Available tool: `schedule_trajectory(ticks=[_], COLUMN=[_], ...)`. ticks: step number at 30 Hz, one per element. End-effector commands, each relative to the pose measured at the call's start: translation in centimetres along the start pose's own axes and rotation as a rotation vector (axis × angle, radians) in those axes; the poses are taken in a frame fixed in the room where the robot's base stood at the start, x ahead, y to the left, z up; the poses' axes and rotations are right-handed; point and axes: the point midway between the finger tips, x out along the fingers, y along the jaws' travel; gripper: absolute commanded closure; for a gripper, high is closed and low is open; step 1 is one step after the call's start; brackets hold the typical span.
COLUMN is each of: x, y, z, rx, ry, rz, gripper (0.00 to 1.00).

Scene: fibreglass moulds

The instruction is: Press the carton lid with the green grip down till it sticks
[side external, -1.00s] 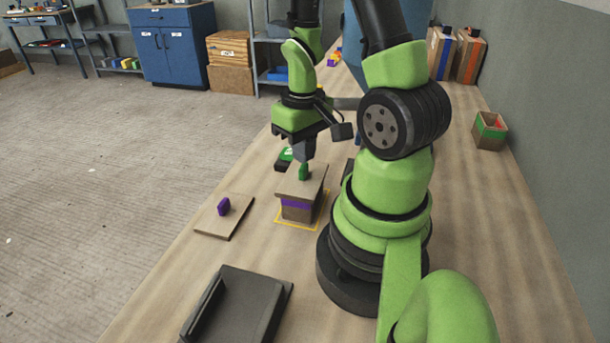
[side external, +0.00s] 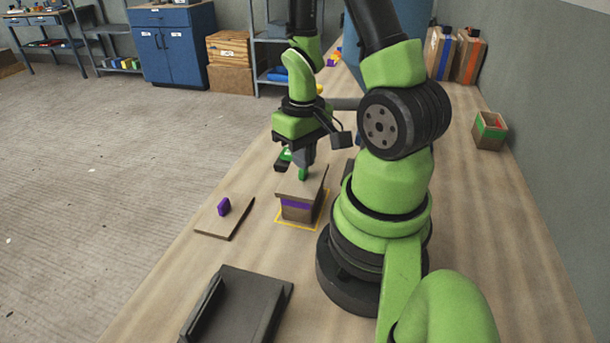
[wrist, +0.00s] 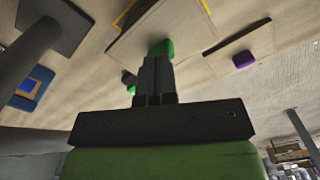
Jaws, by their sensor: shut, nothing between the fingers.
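The carton (side external: 298,212) has a purple band and stands inside a yellow outline on the table. The lid (side external: 312,184) with the green grip (side external: 303,174) lies over its top. My gripper (side external: 303,164) is shut with nothing between its fingers, pointing down just above the green grip. In the wrist view my fingertips (wrist: 157,62) meet the green grip (wrist: 161,48) in the picture. I cannot tell if they touch it. The lid (wrist: 160,22) also shows there, partly cut off by the frame.
Another lid (side external: 236,224) with a purple grip (side external: 224,206) lies left of the carton. A dark tray (side external: 240,310) is at the front. An open box with a green band (side external: 489,131) stands at the right. A dark and green item (side external: 283,160) lies behind the carton.

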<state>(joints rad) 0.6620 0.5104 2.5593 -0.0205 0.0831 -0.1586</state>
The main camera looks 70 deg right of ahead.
Motion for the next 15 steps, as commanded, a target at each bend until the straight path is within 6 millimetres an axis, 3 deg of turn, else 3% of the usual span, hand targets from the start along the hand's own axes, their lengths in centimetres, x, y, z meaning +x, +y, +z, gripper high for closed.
schedule_trajectory(ticks=[8, 15], x=[-0.1, -1.8], y=[0.0, 0.0], z=[0.0, -0.1], rx=[-0.001, 0.0], ry=[0.0, 0.005], rz=[0.0, 0.001], gripper=[1.0, 1.0])
